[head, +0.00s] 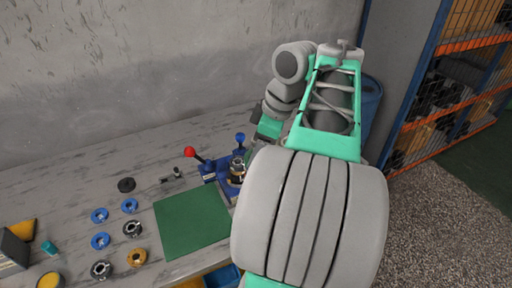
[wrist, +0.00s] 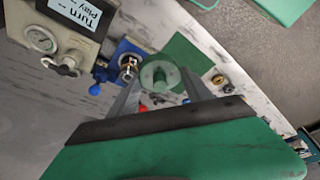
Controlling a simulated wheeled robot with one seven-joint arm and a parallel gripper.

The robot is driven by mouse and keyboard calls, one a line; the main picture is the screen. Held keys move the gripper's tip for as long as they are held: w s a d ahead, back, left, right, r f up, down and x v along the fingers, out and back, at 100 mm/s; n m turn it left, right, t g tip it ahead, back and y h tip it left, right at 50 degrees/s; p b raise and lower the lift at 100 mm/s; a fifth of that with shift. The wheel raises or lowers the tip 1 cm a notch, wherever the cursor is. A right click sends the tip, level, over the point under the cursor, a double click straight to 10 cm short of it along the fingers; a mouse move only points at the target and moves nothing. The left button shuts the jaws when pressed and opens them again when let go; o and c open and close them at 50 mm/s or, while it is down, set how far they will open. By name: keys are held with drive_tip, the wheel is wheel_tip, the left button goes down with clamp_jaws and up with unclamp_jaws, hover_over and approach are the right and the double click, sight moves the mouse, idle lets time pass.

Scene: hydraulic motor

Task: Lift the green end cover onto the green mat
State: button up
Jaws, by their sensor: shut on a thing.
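In the wrist view my gripper (wrist: 160,88) is shut on the green end cover (wrist: 160,75), a round green part with a raised centre, held between the fingertips. In that view the cover overlaps the green mat (wrist: 180,48); its height above the surface is hard to tell. In the head view the mat (head: 192,222) lies flat and bare on the bench. My arm hides the gripper and the cover in the head view.
A blue fixture (head: 212,172) with red and blue knobbed levers holds a metal motor part (head: 237,173) beside the mat. Blue rings (head: 100,215), dark rings and a brass ring (head: 137,257) lie left of the mat.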

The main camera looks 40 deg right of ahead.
drive_tip(key=shift+r+p, duration=0.85)
drive_tip(key=shift+p, duration=0.05)
drive_tip(key=shift+w, duration=0.1)
